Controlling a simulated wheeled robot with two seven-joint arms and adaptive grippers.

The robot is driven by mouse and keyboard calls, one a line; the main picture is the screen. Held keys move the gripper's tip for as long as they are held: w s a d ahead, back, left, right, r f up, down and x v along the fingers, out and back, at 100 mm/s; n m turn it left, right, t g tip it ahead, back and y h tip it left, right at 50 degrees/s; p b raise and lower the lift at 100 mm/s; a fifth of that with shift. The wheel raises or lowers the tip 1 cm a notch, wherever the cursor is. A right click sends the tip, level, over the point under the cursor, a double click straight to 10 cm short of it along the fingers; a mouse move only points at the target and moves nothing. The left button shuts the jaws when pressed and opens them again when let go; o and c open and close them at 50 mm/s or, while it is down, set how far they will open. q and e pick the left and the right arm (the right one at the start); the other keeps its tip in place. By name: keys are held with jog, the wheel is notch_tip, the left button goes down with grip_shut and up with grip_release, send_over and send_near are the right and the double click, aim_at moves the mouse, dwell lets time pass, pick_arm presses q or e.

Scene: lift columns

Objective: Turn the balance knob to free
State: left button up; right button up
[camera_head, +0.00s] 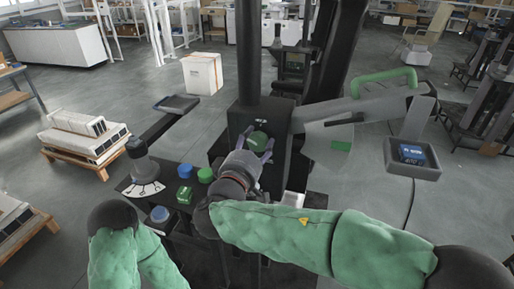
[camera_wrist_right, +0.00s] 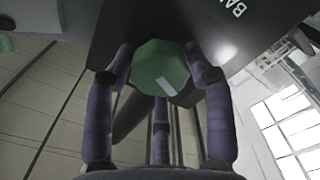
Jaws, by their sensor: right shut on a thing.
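The balance knob (camera_head: 257,140) is a green faceted knob on the front of a black housing (camera_head: 275,113). It also shows in the wrist view (camera_wrist_right: 160,66), with a pale marking on its face and part of a white "BA" label on the panel beyond. My right gripper (camera_head: 255,150) is shut on the knob, its purple fingers around the knob's edge in the wrist view (camera_wrist_right: 158,74). The knob's setting cannot be read. My left arm shows at the lower left, but its gripper is out of view.
Left of my right gripper, a black console carries a dial lever (camera_head: 145,165), a blue knob (camera_head: 185,171) and green controls (camera_head: 205,175). A grey arm with a green handle (camera_head: 383,76) and a tray (camera_head: 412,155) extends right. A white box (camera_head: 202,74) stands behind.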

jog(key=n, duration=0.3)
jog(key=shift+a+r+n, duration=0.15)
jog(key=shift+r+n, duration=0.15)
jog(key=shift+n, duration=0.1)
jog(key=shift+f+n, duration=0.1)
jog(key=shift+n, duration=0.5)
jog(key=shift+f, duration=0.15)
jog(key=o, duration=1.1)
jog(key=shift+w+a, duration=0.1)
jog(key=shift+c, duration=0.2)
jog(key=shift+o, duration=0.2)
jog(key=shift+a+f, duration=0.1)
jog(key=shift+a, duration=0.05)
jog(key=v, duration=1.2)
